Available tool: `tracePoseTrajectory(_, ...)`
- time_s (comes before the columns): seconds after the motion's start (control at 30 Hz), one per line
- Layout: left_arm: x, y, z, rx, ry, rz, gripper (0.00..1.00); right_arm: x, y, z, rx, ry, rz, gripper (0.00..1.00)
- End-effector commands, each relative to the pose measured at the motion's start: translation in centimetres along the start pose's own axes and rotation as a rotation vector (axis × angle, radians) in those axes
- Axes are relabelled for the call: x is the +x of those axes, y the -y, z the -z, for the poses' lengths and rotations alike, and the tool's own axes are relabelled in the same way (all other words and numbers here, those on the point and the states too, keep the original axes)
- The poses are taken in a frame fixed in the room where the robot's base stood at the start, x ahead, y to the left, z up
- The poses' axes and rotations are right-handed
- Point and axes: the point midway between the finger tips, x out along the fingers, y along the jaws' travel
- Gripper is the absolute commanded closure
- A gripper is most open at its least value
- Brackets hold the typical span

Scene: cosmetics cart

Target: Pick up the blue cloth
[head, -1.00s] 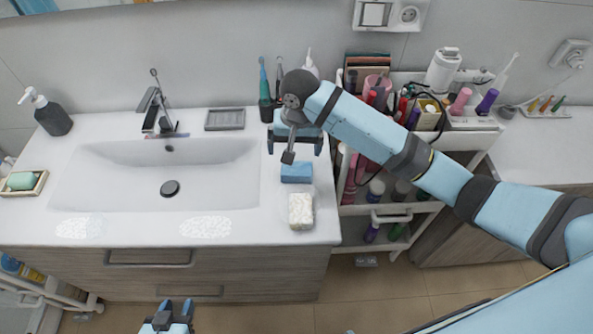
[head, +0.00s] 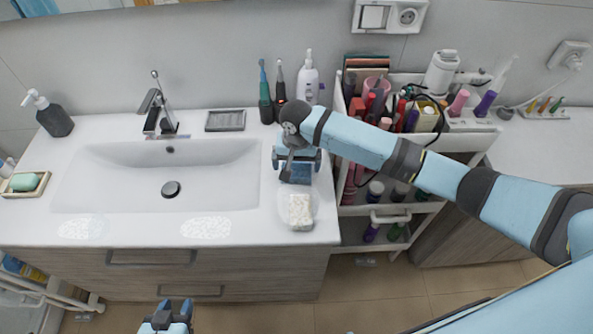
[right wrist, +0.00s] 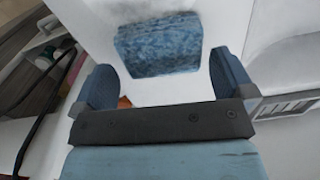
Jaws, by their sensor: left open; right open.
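The blue cloth (head: 299,174) is a small folded block on the right part of the white sink counter, partly hidden under my right gripper. In the right wrist view the cloth (right wrist: 160,46) lies ahead of and between the fingers, apart from both. My right gripper (head: 297,164) is open and empty, just above the cloth, with a finger on either side. It also shows in the right wrist view (right wrist: 163,84). My left gripper (head: 174,307) is open and empty at the bottom edge of the head view, in front of the cabinet.
A pale textured block (head: 301,211) on a clear dish lies just in front of the cloth. The sink basin (head: 110,175) is to the left. Toothbrushes (head: 265,95) and a white bottle (head: 307,80) stand behind. A cart (head: 385,212) full of cosmetics stands to the right.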

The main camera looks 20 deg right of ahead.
Motion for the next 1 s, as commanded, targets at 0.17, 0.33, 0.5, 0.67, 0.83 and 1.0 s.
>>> tracePoseTrajectory(0.17,-0.3,0.1,0.3,0.001,-0.001,0.003,0.57,2.4,0.0,-0.1,0.0,0.0,-0.002,0.0)
tracePoseTrajectory(0.33,-0.3,0.1,0.3,0.0,-0.001,0.003,0.57,3.1,0.0,-0.1,0.0,-0.001,0.0,0.0)
tracePoseTrajectory(0.5,-0.3,0.1,0.3,0.0,0.0,0.003,0.57,3.1,0.0,-0.1,-0.001,-0.001,0.0,0.07)
tracePoseTrajectory(0.67,-0.3,0.1,0.2,-0.001,0.001,0.003,0.57,3.1,0.0,-0.1,-0.001,-0.001,0.0,0.34)
tracePoseTrajectory(0.83,-0.3,0.0,0.2,-0.002,0.002,0.002,0.57,3.1,0.0,0.0,-0.001,-0.001,0.0,0.34)
tracePoseTrajectory(1.0,-0.3,0.0,0.2,-0.002,0.002,0.002,0.57,2.6,0.1,0.0,-0.001,-0.002,0.001,0.34)
